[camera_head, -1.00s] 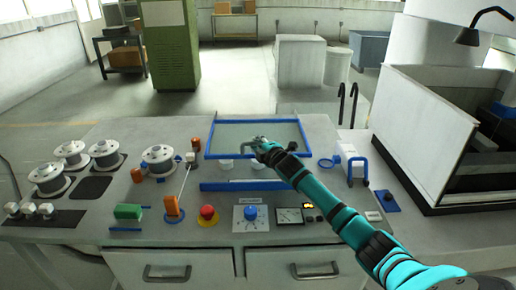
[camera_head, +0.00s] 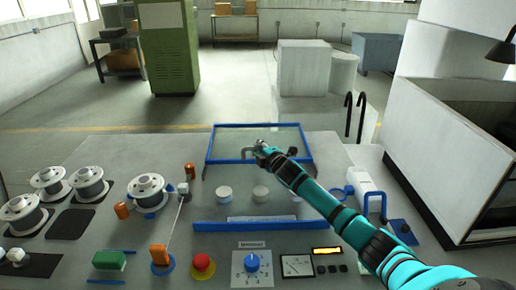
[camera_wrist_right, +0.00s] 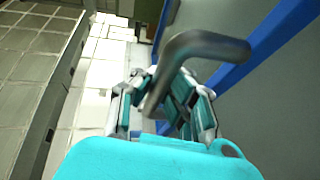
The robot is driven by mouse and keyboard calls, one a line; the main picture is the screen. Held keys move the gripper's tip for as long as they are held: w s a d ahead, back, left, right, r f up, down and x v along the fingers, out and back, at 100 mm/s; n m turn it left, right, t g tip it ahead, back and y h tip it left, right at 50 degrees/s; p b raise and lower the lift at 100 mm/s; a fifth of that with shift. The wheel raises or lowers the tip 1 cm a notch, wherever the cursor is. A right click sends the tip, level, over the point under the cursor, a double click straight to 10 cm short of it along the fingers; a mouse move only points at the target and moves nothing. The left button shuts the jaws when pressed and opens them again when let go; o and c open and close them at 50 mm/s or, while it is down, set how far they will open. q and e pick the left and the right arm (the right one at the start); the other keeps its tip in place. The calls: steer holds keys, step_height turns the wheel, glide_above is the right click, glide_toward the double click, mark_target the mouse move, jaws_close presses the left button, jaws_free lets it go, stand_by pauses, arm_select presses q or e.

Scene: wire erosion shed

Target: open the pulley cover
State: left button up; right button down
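The pulley cover (camera_head: 236,143) is a clear panel in a blue frame at the back of the grey bench in the head view. It is tilted up, its front edge raised above the bench, and white pulleys (camera_head: 260,193) show in the opening before it. Its grey bent handle (camera_wrist_right: 205,46) lies between the fingers of my right gripper (camera_wrist_right: 162,98) in the right wrist view. In the head view the right gripper (camera_head: 262,150) is at the cover's front edge, shut on the handle. My left gripper is not in view.
Wire spools (camera_head: 88,183) stand on the left of the bench. A red stop button (camera_head: 203,263), a blue dial (camera_head: 252,262) and a meter are at the front. A white-walled tank (camera_head: 435,150) stands close on the right. Two black hooks (camera_head: 354,115) rise behind the bench.

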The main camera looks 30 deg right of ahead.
steer(key=shift+r, duration=0.15)
steer(key=c, duration=1.4)
jaws_free()
steer(key=shift+s+r, duration=0.1)
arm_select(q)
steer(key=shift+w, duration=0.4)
arm_select(e)
steer(key=shift+o, duration=0.6)
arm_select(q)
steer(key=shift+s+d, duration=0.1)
arm_select(e)
steer(key=v, duration=1.2)
steer(key=shift+d, duration=0.1)
